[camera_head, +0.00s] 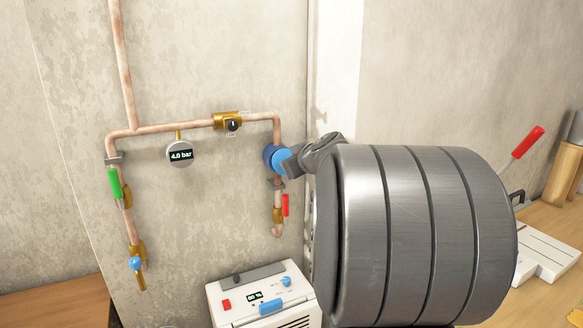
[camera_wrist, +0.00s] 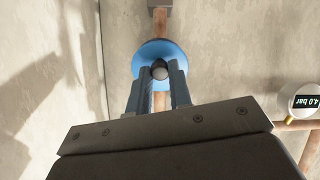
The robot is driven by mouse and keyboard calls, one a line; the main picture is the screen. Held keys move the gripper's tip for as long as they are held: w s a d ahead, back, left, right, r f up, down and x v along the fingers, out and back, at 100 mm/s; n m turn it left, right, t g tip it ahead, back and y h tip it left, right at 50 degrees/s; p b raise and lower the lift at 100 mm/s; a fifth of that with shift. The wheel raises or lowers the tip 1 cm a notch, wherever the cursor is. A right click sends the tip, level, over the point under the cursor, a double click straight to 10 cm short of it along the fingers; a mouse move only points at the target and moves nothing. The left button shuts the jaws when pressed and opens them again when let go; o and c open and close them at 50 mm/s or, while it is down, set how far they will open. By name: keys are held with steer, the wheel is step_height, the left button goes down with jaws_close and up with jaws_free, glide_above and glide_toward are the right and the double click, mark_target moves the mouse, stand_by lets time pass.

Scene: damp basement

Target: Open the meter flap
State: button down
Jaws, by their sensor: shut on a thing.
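The water meter (camera_head: 269,153) is a round blue body on the right copper pipe. Its blue flap (camera_wrist: 148,51) fills the top middle of the wrist view, with a small dark knob (camera_wrist: 160,67) on it. My gripper (camera_wrist: 160,76) is shut on this knob, one finger on each side. In the head view my gripper (camera_head: 288,163) reaches the meter from the right, and my large grey arm covers much of the picture. I cannot tell whether the flap stands away from the meter, and its dial is not visible.
A pressure gauge (camera_head: 180,154) reading 4.0 bar hangs left of the meter. A brass valve (camera_head: 228,122) sits above left, and a red-handled valve (camera_head: 284,205) close below. A white dehumidifier-like box (camera_head: 262,296) stands underneath. A green lever (camera_head: 114,184) is at far left.

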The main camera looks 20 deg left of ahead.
steer(key=shift+s+d+r+g+h, duration=0.1)
steer(key=shift+r+g+h, duration=0.5)
steer(key=shift+g+h, duration=0.1)
steer(key=shift+s+d+r+g+h, duration=0.1)
steer(key=shift+r+g+h, duration=0.5)
steer(key=shift+g+h, duration=0.1)
steer(key=c, duration=1.3)
jaws_free()
steer(key=v, duration=1.7)
steer(key=shift+r, duration=0.35)
steer(key=shift+f, duration=0.1)
